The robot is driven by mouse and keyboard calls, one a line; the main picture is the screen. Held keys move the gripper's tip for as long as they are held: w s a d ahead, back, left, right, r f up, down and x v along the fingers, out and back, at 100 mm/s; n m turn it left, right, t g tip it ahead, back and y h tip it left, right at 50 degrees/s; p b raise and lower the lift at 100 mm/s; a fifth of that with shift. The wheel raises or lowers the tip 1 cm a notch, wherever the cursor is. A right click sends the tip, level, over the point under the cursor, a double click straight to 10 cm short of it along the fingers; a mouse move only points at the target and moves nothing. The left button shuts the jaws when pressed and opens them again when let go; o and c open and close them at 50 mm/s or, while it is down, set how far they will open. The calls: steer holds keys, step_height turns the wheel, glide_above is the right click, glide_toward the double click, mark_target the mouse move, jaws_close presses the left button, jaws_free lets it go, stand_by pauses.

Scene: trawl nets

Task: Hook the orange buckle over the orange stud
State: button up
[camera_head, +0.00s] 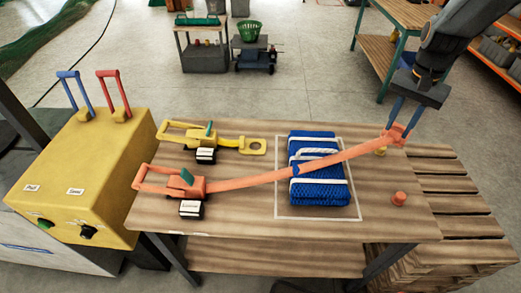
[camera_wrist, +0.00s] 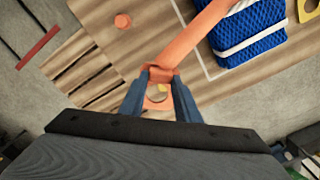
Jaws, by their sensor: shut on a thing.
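The orange buckle (camera_head: 394,134) is at the free end of an orange strap (camera_head: 255,181), at the right rear of the table. My gripper (camera_head: 396,125) is shut on it; in the wrist view the buckle (camera_wrist: 158,102) sits between my two blue fingers (camera_wrist: 161,84), its hole pointing toward my wrist. The strap runs taut from an orange ratchet (camera_head: 172,184) across a folded blue net (camera_head: 318,184). The orange stud (camera_head: 398,198) stands on the table's right front part, apart from the buckle. It also shows in the wrist view (camera_wrist: 123,20) at upper left.
A yellow stud (camera_head: 380,151) is close to the buckle. A yellow ratchet (camera_head: 199,138) with a yellow buckle (camera_head: 252,146) lies at the left rear. A yellow control box (camera_head: 90,170) stands left. Wooden pallets (camera_head: 455,205) are right. The wood around the orange stud is clear.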

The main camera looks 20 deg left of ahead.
steer(key=s+a+m+p, duration=0.2)
steer(key=s+a+p, duration=0.15)
steer(key=a, duration=0.75)
steer(key=s+a+m+p, duration=0.2)
steer(key=s+a, duration=0.3)
steer(key=a, duration=0.5)
steer(key=s+a+r+m+p, duration=0.1)
steer(key=s+a+m+p, duration=0.45)
steer(key=s+a, duration=1.2)
steer(key=w+d+b, duration=0.2)
steer(key=w+d, duration=0.3)
steer(key=d, duration=0.9)
steer(key=w+d+b, duration=0.1)
steer(key=w+d, duration=0.3)
steer(key=d, duration=1)
steer(key=w+d+b, duration=0.2)
steer(key=w+d, duration=0.3)
steer(key=d, duration=0.9)
steer(key=shift+m, duration=0.35)
step_height(320, 180, down, 12)
steer(key=b, duration=0.8)
steer(key=shift+a+r, duration=0.1)
steer(key=shift+r, duration=0.05)
steer(key=shift+f+b, duration=0.8)
steer(key=shift+f, duration=0.45)
steer(key=o, duration=1.2)
